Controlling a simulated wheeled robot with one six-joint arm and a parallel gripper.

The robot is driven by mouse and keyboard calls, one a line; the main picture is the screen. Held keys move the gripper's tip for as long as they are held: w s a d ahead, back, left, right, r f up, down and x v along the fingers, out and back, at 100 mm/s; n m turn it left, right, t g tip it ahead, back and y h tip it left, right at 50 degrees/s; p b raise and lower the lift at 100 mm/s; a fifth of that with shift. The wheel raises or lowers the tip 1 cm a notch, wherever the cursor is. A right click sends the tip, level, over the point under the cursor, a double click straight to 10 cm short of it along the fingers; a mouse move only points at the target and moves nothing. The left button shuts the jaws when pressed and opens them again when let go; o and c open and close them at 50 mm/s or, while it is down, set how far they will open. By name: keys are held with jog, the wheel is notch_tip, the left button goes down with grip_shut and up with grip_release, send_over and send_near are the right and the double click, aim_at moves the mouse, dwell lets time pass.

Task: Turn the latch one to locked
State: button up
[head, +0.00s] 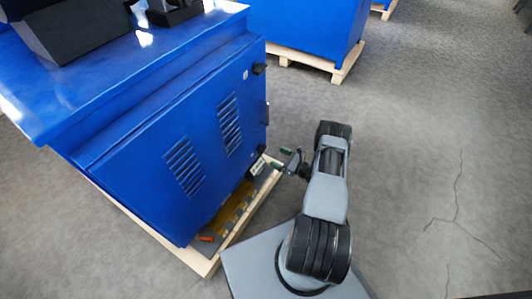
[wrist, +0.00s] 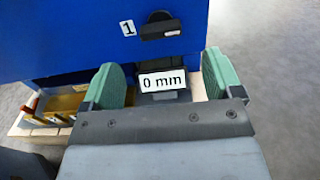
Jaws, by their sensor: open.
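The latch marked 1 (wrist: 158,28) is a black knob with a bar handle on the blue cabinet's face, upper middle of the wrist view. Its bar lies nearly level, with a small white and red mark toward the right. A white "1" label (wrist: 127,27) is to its left. My gripper (wrist: 163,80) is open, its green-padded fingers apart below the latch and not touching it. In the head view my gripper (head: 284,160) is beside the cabinet's lower right corner. Which head-view latch is number 1 is hard to tell.
The blue cabinet (head: 140,165) stands on a wooden pallet (head: 205,263). Another black latch (head: 259,69) is near its upper right corner. A white "0 mm" label (wrist: 162,80) shows between my fingers. Grey floor (head: 410,140) to the right is open.

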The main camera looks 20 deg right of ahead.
aim_at(265, 150)
jog(key=b+x, duration=0.1)
jog(key=x, duration=0.6)
jog(key=shift+w+a+r, duration=0.1)
jog(key=shift+w, duration=0.05)
jog(key=c, duration=0.9)
